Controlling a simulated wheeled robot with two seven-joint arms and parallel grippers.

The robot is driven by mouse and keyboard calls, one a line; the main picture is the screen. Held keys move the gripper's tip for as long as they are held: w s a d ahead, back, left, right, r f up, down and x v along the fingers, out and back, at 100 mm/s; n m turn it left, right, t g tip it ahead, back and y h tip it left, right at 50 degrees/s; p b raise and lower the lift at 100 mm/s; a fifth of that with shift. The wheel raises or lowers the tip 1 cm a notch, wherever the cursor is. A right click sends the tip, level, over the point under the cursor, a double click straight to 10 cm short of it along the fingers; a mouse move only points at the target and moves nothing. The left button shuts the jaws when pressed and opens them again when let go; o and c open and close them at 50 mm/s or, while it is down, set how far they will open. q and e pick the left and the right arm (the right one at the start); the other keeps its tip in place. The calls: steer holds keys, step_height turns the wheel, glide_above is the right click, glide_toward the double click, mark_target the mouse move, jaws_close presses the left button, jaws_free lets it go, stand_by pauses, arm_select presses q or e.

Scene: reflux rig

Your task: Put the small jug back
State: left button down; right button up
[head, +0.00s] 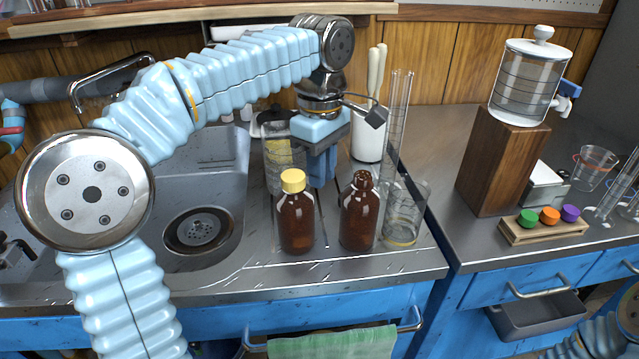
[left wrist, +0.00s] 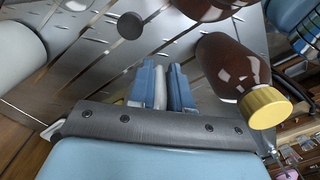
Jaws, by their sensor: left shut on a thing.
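My left gripper (head: 320,168) points down over the ribbed drainboard, behind two brown bottles. In the left wrist view its blue fingers (left wrist: 160,88) are shut on a narrow pale piece, which looks like a handle. A clear glass vessel with yellowish markings (head: 277,172), probably the small jug, stands right beside the fingers on their left in the head view. The gripper partly covers it, and the contact itself is hidden there. A second clear glass vessel with a yellowish base (head: 404,222) stands on the drainboard's right. My right gripper is not in view.
The yellow-capped bottle (head: 296,222) and the open brown bottle (head: 359,222) stand close in front. A white utensil holder (head: 368,143) and a tall glass cylinder (head: 398,115) stand behind right. The sink (head: 225,165) lies left. A wooden block (head: 497,165) carries a dispenser (head: 525,80).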

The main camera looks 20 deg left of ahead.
arm_select(q)
step_height(320, 180, down, 2)
steer(key=shift+f, duration=0.15)
steer(key=c, duration=1.1)
jaws_free()
steer(key=shift+o, duration=0.2)
step_height(320, 180, up, 12)
steer(key=p, duration=0.3)
steer(key=shift+w+a, duration=0.1)
steer(key=shift+a, duration=0.05)
